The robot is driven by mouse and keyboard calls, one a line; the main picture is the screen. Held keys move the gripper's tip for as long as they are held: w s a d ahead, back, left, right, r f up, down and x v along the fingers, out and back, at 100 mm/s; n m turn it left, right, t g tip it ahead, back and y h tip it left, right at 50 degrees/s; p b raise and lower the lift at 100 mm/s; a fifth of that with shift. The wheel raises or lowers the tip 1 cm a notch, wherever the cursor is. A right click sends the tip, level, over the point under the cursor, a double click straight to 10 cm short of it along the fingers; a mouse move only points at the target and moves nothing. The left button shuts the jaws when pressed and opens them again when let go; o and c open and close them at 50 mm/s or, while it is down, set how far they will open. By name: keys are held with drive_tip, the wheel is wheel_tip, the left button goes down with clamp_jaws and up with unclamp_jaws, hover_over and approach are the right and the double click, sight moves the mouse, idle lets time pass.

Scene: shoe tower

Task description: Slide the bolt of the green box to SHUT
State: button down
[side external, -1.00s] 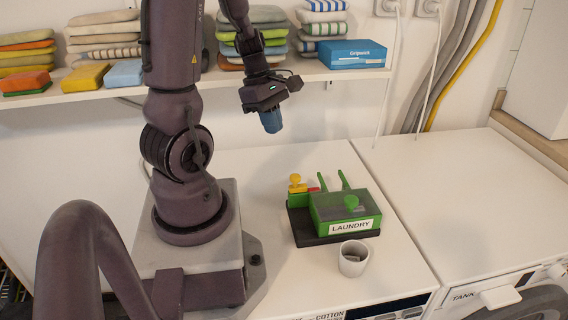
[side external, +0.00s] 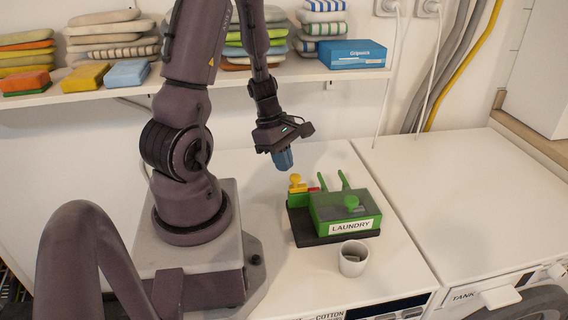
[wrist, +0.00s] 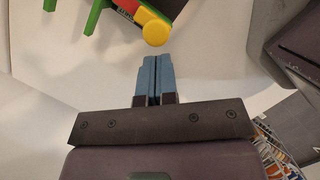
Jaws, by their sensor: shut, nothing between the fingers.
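The bolt's yellow knob (side external: 295,179) stands at the box's back left, beside a small red part (side external: 313,189). In the wrist view the yellow knob (wrist: 155,32) is just beyond my fingertips. My gripper (side external: 284,160), with blue fingers, is shut and empty, above and slightly left of the yellow knob, apart from it. The lettering by the bolt is too small to read surely.
A grey-white cup (side external: 353,258) stands in front of the box. Two green uprights (side external: 333,181) rise at the box's back. A shelf (side external: 225,80) with folded cloths and a blue carton (side external: 352,54) runs along the wall behind. The machine top right of the box is clear.

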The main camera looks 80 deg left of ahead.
drive_tip(key=shift+d+f, duration=0.1)
drive_tip(key=shift+f, duration=0.3)
drive_tip(key=w, duration=0.3)
drive_tip(key=shift+w, duration=0.3)
drive_tip(key=v, duration=1)
idle(0.4)
